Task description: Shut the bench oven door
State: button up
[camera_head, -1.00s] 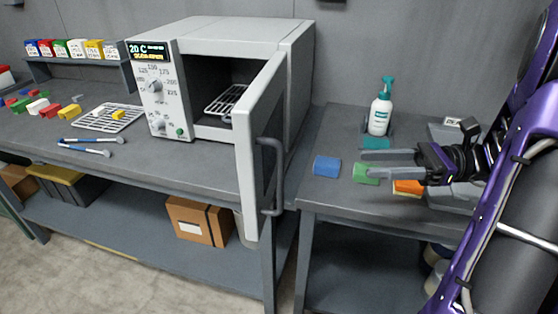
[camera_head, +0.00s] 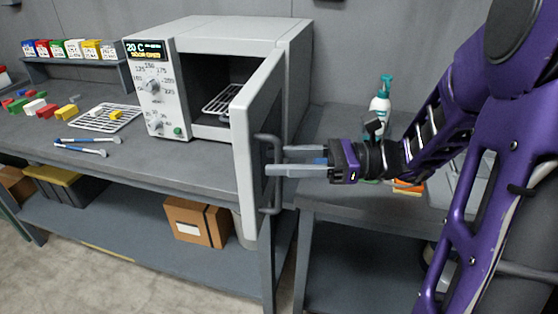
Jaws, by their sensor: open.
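The bench oven (camera_head: 238,37) stands on the bench, a light grey box with dials and a lit "20 C" display on its left front panel. Its door (camera_head: 262,92) is hinged on the right and stands wide open, swung out past the bench's front edge. A dark vertical bar handle (camera_head: 277,180) is on the door's right-facing side. My gripper (camera_head: 290,161) is open, its two fingers pointing left at the handle, one above the other in the picture. The fingertips overlap the handle in view; I cannot tell whether they touch it. A wire rack (camera_head: 222,99) shows inside the oven.
A side table (camera_head: 330,197) at the right holds a spray bottle (camera_head: 380,107) and sponges (camera_head: 408,187), partly hidden by my arm. On the bench left of the oven lie a wire rack (camera_head: 103,125), brushes (camera_head: 82,149) and coloured blocks.

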jog(key=shift+a, duration=0.4)
grip_shut()
dwell(1.2)
